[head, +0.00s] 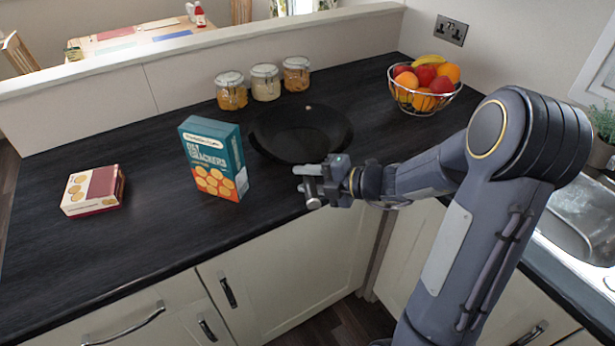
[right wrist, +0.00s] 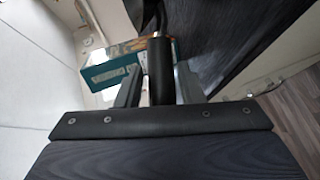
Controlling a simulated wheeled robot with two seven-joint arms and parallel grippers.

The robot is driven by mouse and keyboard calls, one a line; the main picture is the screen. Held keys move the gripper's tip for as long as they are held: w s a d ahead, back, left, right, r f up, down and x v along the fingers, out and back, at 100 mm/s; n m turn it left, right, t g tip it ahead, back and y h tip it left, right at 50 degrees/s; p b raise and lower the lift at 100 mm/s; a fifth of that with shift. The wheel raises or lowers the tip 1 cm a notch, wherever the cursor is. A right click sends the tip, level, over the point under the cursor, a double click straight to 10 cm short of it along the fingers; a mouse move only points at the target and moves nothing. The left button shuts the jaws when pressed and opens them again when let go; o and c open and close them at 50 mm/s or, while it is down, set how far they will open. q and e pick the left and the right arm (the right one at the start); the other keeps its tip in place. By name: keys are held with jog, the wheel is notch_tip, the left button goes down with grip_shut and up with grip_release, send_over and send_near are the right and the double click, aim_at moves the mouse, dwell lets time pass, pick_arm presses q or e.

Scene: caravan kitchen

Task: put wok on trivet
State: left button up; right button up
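The black wok (head: 290,135) sits on the dark worktop, between the cracker box and the fruit bowl. My right gripper (head: 309,186) is at the wok's front side, where the handle is. I cannot make out a trivet; whatever lies under the wok is hidden. My left gripper is not in view.
A teal cracker box (head: 213,160) stands upright just left of the wok. A smaller box (head: 92,191) lies farther left. Several glass jars (head: 265,82) stand behind the wok. A wire fruit bowl (head: 424,88) is at the back right. The worktop's (head: 150,225) front left is clear.

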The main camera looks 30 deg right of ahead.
jog(key=shift+o, duration=1)
jog(key=v, duration=1.2)
jog(key=s+a+r+n+g, duration=0.2)
jog(key=s+a+n+g, duration=0.65)
jog(key=n, duration=1.35)
jog(key=s+a+f+n+t+h, duration=0.1)
jog(key=s+n, duration=0.3)
jog(key=n, duration=0.8)
jog(key=s+a+f+n+t+h, duration=0.1)
jog(key=s+a+n+t+h, duration=0.1)
jog(key=n, duration=0.9)
jog(key=s+a+h, duration=0.1)
jog(key=s+h, duration=0.1)
jog(key=shift+n+h+p, duration=0.3)
jog(key=shift+n+p, duration=0.1)
